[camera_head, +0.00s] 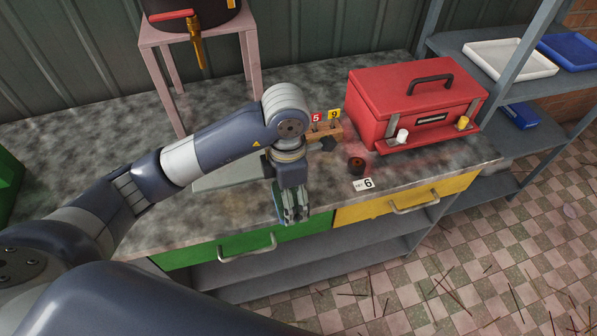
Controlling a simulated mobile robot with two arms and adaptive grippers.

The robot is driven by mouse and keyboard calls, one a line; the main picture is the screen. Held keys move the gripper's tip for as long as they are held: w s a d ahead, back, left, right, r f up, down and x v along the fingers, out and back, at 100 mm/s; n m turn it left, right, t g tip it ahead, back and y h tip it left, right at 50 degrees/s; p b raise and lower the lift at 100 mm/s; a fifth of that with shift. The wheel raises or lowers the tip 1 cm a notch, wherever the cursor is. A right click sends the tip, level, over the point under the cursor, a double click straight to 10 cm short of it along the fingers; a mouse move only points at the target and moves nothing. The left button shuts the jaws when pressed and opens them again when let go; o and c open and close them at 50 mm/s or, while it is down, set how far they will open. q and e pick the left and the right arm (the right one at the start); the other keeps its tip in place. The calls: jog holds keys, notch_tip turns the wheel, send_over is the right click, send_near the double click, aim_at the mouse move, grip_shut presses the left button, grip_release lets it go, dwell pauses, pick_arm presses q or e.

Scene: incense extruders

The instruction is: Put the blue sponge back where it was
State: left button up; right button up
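My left gripper (293,217) points down at the front edge of the counter, just above the green drawer. A narrow blue-teal patch (277,204) shows along its left side; it may be the blue sponge, mostly hidden behind the fingers. I cannot tell whether the fingers are closed on it or only beside it. My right gripper is out of view.
The counter (90,125) carries a red box (415,95), a wooden block with tags 5 and 9 (325,132), a dark round piece (356,163) and a card marked 6 (363,184). A pink stand (195,38) is behind. Shelves at right hold white (510,58) and blue (572,50) trays.

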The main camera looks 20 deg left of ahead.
pick_arm(q)
jog(key=w, duration=0.3)
jog(key=w+p, duration=0.1)
jog(key=w, duration=0.2)
jog(key=w+p, duration=0.1)
jog(key=w, duration=0.1)
jog(key=shift+w+a+f, duration=0.3)
jog(key=shift+w+f, duration=0.1)
jog(key=shift+f+p, duration=0.8)
jog(key=shift+f, duration=1.15)
jog(key=o, duration=1)
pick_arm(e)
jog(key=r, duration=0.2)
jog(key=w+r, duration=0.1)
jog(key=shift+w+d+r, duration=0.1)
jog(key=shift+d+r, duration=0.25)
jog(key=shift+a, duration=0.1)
pick_arm(q)
jog(key=shift+r, duration=0.1)
